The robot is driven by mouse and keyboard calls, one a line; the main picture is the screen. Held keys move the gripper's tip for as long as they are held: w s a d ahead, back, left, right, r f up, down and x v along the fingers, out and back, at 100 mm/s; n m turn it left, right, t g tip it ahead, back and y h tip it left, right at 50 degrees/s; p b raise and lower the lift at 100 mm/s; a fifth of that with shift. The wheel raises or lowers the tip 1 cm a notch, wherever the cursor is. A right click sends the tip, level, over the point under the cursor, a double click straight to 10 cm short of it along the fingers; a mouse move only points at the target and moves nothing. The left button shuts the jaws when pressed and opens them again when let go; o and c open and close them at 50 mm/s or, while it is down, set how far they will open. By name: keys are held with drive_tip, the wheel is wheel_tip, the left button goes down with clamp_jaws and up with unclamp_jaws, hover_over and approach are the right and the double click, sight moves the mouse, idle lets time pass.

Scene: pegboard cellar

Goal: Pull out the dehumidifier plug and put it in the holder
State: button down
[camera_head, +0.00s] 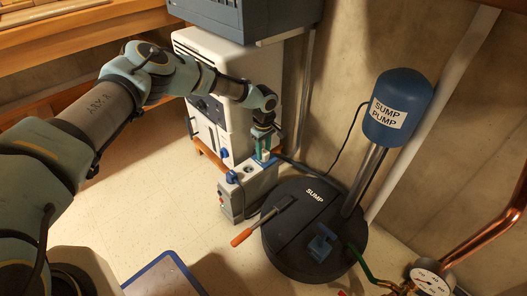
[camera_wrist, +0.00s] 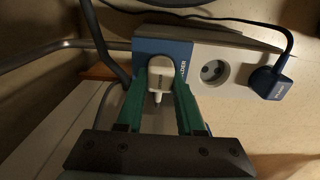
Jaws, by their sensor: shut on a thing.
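My gripper (camera_wrist: 160,85) has green fingers, shut on a white plug (camera_wrist: 160,67) with small dark print. In the wrist view the plug is over the blue end (camera_wrist: 148,46) of a grey outlet box, with partly covered lettering ending in "DER". I cannot tell whether the plug touches it or is seated. An empty round socket (camera_wrist: 214,72) is to its right, and a dark blue plug (camera_wrist: 271,82) sits beyond that. In the head view my gripper (camera_head: 264,149) points down at the far end of the grey box (camera_head: 255,190); the white plug is hidden there.
A black sump lid (camera_head: 290,225) with an orange-handled lever (camera_head: 243,236) and a blue sump pump (camera_head: 398,105) are to the right.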

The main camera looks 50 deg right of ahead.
unclamp_jaws()
idle(0.8)
drive_tip(key=shift+r, duration=0.1)
drive_tip(key=shift+r+p, duration=2.5)
drive_tip(key=shift+r, duration=0.95)
